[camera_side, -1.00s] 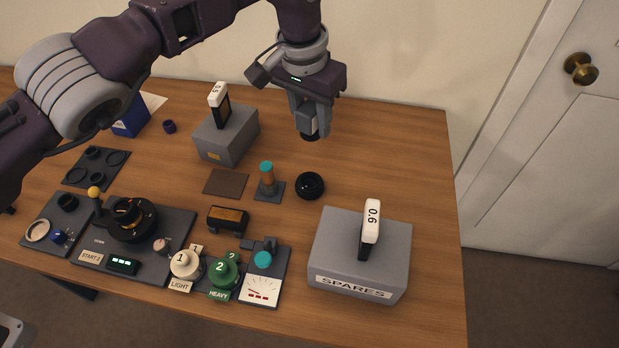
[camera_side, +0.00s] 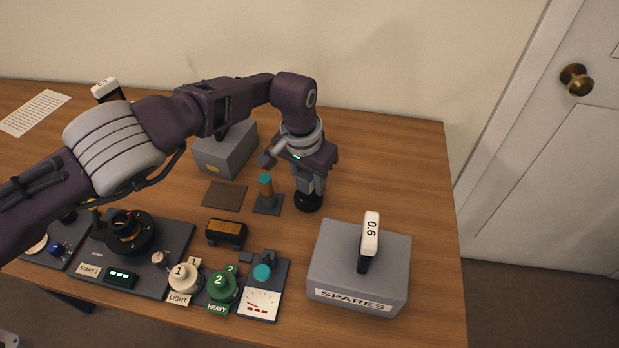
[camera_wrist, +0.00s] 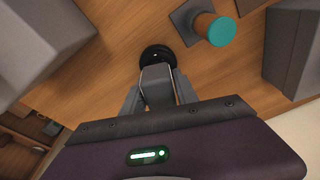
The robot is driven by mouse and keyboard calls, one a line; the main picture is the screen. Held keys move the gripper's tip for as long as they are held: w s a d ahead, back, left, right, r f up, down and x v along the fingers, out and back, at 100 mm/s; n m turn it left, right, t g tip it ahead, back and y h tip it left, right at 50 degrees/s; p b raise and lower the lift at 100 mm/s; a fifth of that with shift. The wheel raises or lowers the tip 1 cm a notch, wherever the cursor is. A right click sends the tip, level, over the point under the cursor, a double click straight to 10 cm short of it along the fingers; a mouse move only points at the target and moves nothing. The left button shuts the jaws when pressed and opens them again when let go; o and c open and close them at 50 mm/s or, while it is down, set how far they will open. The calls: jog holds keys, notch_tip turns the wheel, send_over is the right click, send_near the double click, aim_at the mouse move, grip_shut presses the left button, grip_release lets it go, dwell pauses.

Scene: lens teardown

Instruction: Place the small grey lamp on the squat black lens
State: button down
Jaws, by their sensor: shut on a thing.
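The squat black lens (camera_side: 308,203) stands on the table just right of the small teal-topped post; in the wrist view its dark round rim (camera_wrist: 157,53) shows beyond the lamp. My gripper (camera_side: 308,188) is directly over the lens, pointing down. It is shut on the small grey lamp, whose grey body (camera_wrist: 157,84) shows between the fingers in the wrist view. The lamp's lower end is at the lens top, and I cannot tell whether they touch. In the side view my fingers largely hide the lamp.
The teal-topped post (camera_side: 266,190) stands close to the left of my gripper. The grey SPARES box (camera_side: 335,262) with a white-topped tool is at the front right. A grey box (camera_side: 222,155) stands behind left. The table right of the lens is clear.

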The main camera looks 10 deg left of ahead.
aim_at(305, 176)
jog(key=c, duration=0.9)
grip_release()
jog(key=shift+f, duration=0.15)
jog(key=shift+c, duration=0.2)
jog(key=r, duration=0.4)
jog(key=s+r, duration=0.1)
jog(key=r, duration=0.7)
jog(key=shift+s+a+r, duration=0.1)
jog(key=shift+s+a, duration=0.25)
